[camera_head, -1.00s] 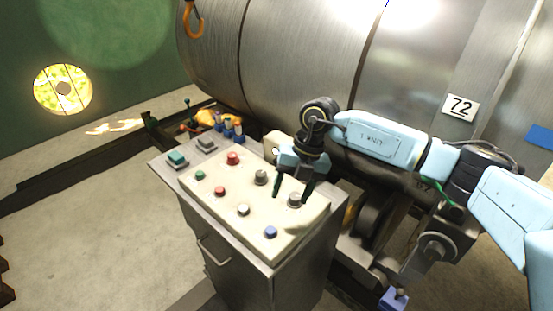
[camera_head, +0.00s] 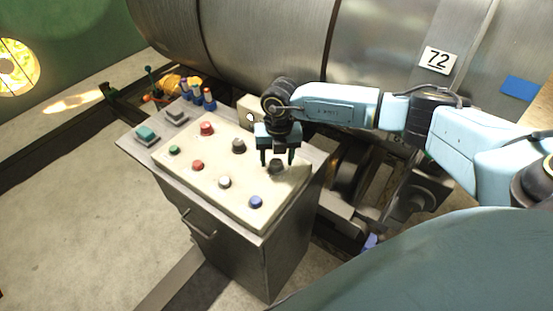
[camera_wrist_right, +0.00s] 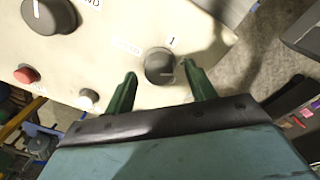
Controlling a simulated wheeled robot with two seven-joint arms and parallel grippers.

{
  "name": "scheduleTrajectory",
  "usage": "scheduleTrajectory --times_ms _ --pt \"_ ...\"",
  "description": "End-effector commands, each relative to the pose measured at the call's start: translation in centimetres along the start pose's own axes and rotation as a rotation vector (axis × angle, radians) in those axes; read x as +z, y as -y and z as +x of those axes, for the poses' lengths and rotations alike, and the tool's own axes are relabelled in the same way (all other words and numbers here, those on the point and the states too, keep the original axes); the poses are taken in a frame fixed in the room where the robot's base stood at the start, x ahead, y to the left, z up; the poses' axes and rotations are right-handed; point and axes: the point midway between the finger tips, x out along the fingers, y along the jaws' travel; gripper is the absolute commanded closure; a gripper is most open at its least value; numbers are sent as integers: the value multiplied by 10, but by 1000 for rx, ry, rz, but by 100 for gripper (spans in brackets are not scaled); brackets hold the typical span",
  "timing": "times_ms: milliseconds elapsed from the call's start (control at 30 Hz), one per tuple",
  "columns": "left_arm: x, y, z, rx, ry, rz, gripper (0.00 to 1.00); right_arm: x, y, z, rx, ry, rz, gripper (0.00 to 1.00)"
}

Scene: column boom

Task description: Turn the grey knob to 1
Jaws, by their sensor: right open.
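The grey knob (camera_head: 276,166) is a round dark grey knob at the right end of the cream control panel (camera_head: 206,180). In the right wrist view the knob (camera_wrist_right: 160,66) has a "1" beside its upper right and a fainter label to its upper left. My right gripper (camera_head: 278,159) is open, pointing down at the panel. In the right wrist view its two green fingers (camera_wrist_right: 160,80) appear one on each side of the knob, with gaps. I cannot tell how far down the fingers reach. My left gripper is out of view.
A second grey knob (camera_head: 238,146), red buttons (camera_head: 197,166), a white button (camera_head: 224,182) and a blue button (camera_head: 256,202) share the panel. A large metal drum (camera_head: 265,45) stands behind. Open floor (camera_head: 75,205) lies to the left.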

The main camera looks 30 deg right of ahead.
Motion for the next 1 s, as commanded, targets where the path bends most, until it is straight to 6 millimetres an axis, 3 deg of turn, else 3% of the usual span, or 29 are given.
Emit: scheduleTrajectory --times_ms 133,433,800,1000 --pt "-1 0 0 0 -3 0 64 -1 0 11 0 -2 0 45" --pt "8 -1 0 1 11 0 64 0 0 13 1 -1 -1 45" --pt "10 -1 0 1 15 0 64 0 0 13 1 -1 0 89" --pt "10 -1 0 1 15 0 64 0 0 13 1 -1 -16 89"
